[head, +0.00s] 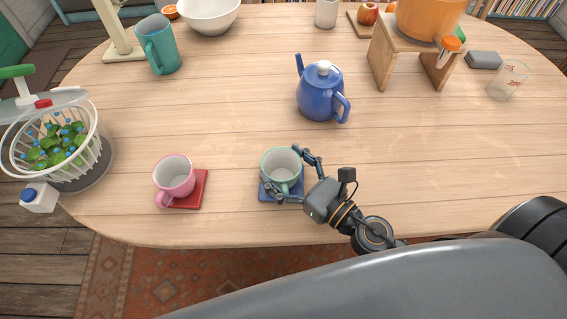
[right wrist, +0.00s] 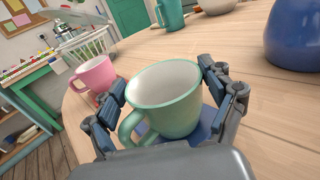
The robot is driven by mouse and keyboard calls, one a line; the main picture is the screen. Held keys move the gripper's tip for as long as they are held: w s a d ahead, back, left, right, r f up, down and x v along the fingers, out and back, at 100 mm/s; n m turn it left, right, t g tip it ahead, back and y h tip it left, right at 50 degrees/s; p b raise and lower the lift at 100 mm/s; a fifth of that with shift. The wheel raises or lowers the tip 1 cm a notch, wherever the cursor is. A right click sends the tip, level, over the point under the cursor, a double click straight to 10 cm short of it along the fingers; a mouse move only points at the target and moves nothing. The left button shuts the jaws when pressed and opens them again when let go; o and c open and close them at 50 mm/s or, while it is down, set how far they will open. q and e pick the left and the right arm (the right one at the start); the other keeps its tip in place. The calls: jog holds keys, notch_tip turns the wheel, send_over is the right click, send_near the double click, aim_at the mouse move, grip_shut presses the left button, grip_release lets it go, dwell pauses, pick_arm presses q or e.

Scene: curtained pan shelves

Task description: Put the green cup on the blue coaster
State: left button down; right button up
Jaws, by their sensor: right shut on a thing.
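The green cup (head: 281,163) is upright over the blue coaster (head: 268,194); I cannot tell whether its base touches it. My right gripper (head: 291,174) is shut on the cup, one finger at each side. In the right wrist view the cup (right wrist: 165,98) sits between the fingers (right wrist: 160,92), its handle toward the lower left. Part of the blue coaster (right wrist: 208,117) shows behind and below it. My left gripper is not in view.
A pink cup (head: 174,176) stands on a red coaster (head: 199,188) to the left. A blue teapot (head: 319,95) stands behind the green cup. A salad basket (head: 60,150) is at the far left. The table right of the gripper is clear.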

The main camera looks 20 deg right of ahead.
jog(key=shift+f, duration=0.15)
jog(key=o, duration=1.2)
jog(key=shift+s+d+f, duration=0.1)
jog(key=shift+s+d, duration=0.15)
jog(key=shift+s, duration=0.25)
jog(key=v, duration=1.1)
grip_shut()
dwell(0.4)
